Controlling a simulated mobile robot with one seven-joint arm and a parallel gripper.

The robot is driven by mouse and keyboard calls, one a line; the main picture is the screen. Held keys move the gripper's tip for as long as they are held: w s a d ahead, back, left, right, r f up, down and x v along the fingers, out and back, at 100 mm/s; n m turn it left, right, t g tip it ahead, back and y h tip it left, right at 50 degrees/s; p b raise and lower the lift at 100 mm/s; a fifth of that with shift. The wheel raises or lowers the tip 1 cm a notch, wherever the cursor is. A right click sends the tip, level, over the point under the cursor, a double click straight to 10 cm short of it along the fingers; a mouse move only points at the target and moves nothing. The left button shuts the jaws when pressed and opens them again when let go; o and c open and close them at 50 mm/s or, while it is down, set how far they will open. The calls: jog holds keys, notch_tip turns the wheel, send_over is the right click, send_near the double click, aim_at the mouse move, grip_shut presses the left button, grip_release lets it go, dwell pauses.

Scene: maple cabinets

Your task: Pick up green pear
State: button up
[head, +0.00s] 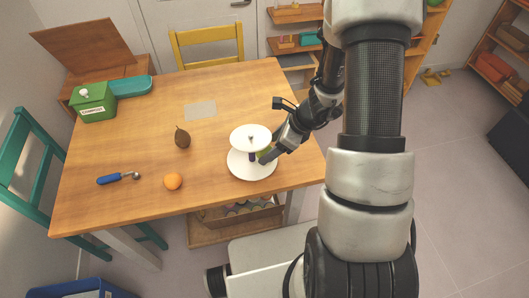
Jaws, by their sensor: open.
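A white two-tier stand (240,168) is on the wooden table near its right side. A small patch of green (264,152), probably the green pear, shows between the two tiers at the stand's right side. The upper plate and my gripper hide most of it. My gripper (268,156) reaches in from the right at the level between the plates. It is open, with its fingers beside the green thing. I cannot tell whether they touch it or stand around it. A dark brown pear (182,138) stands on the table left of the stand.
An orange (173,181) and a blue-handled scoop (117,178) lie at the front left of the table (130,205). A green box (93,101) and a teal container (132,86) are at the back left. A grey mat (201,110) lies behind the brown pear.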

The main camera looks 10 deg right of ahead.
jog(key=shift+x, duration=1.25)
jog(key=shift+r, duration=0.1)
jog(key=c, duration=1.2)
